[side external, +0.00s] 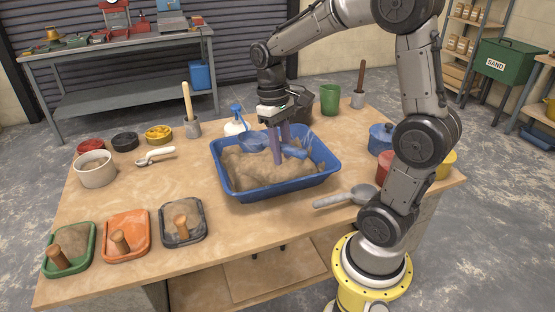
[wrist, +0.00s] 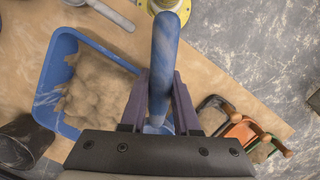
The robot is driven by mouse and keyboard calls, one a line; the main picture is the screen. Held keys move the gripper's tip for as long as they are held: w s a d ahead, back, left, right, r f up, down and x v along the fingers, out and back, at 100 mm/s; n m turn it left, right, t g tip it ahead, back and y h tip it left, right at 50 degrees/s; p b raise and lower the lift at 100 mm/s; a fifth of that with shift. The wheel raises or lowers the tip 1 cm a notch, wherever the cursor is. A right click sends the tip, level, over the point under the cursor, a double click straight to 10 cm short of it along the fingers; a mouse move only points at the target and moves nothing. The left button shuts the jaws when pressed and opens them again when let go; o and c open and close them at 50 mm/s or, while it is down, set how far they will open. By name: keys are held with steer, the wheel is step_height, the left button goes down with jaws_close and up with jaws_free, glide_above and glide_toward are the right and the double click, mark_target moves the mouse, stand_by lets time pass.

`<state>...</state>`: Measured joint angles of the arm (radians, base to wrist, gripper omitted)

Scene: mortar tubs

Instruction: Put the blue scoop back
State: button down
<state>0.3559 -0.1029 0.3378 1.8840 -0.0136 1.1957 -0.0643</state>
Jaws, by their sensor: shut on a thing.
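My gripper (side external: 279,160) is shut on the handle of the blue scoop (side external: 293,150), above the blue tub (side external: 279,191). In the wrist view the scoop's long blue handle (wrist: 164,62) runs between my two purple fingers (wrist: 160,100), pointing toward my base. The bowl end lies mostly hidden behind my gripper there. In the side view it shows to the left of the fingers. The tub, holding heaped tan mortar or sand, also shows in the wrist view (wrist: 56,62), left of the handle. I cannot tell whether the scoop touches the mortar.
A grey scoop (side external: 347,196) lies right of the tub. Three handled trays (side external: 126,234) line the left front. A white pot (side external: 95,169), small bowls (side external: 125,141), a spray bottle (side external: 235,124), a green cup (side external: 330,99) and a blue pot (side external: 381,138) stand around. The table's front middle is clear.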

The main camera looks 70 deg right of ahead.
mark_target(277, 226)
steer(key=shift+a+r, duration=0.1)
steer(key=shift+r, duration=0.85)
steer(key=a+f+n, duration=0.1)
steer(key=f+n, duration=0.3)
steer(key=f, duration=0.3)
steer(key=a+f+n+t, duration=0.1)
steer(key=f+n, duration=0.3)
steer(key=f, duration=0.3)
steer(key=a+f+n+h, duration=0.1)
steer(key=f+n, duration=0.3)
steer(key=f, duration=0.2)
steer(key=shift+w+f, duration=0.1)
steer(key=shift+f, duration=0.3)
steer(key=shift+f, duration=0.45)
steer(key=c, duration=0.6)
jaws_free()
steer(key=shift+o, duration=0.2)
steer(key=shift+r+t, duration=0.1)
steer(key=shift+t, duration=0.2)
